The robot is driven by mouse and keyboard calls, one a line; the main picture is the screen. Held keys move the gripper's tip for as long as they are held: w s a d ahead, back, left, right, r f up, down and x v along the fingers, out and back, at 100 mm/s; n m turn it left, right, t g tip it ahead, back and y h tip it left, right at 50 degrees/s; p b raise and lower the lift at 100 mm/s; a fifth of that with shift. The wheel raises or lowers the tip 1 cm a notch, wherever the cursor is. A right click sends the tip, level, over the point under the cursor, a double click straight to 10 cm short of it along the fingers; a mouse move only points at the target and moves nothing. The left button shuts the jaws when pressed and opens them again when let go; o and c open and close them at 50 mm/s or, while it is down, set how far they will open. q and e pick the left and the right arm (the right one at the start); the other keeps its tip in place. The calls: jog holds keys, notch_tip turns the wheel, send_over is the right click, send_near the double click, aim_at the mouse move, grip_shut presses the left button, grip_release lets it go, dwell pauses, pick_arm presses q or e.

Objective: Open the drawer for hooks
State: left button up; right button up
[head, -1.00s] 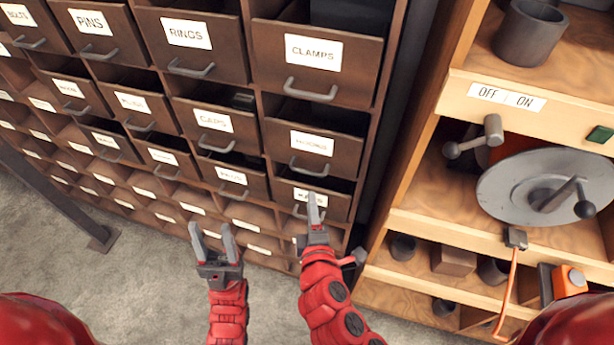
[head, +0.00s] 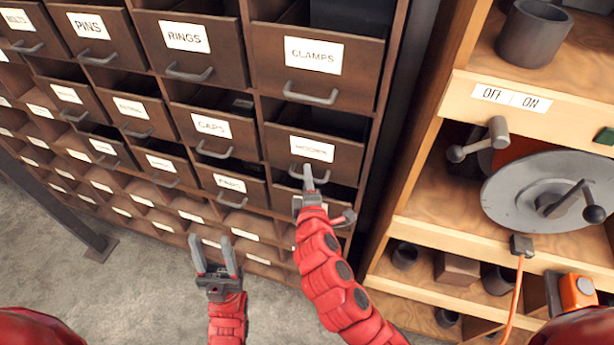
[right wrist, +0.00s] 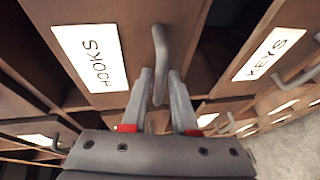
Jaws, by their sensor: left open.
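The hooks drawer (head: 285,143) is a brown drawer in the right column of the cabinet, below the clamps drawer. Its white label reads HOOKS in the right wrist view (right wrist: 90,58). Its grey bar handle (right wrist: 160,50) lies between the fingers of my right gripper (right wrist: 161,75), with a small gap visible beside it. The fingers look apart, not closed on the bar. In the head view my right gripper (head: 308,178) is at this handle and hides part of it. My left gripper (head: 212,250) is open and empty, in front of the lower bins.
The keys drawer (right wrist: 262,55) is directly below. The clamps drawer (head: 313,55) is above, with its own handle. A wooden shelf unit (head: 430,215) with a grey disc (head: 540,185) and levers stands close on the right. Floor is clear at lower left.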

grip_shut()
dwell(1.4)
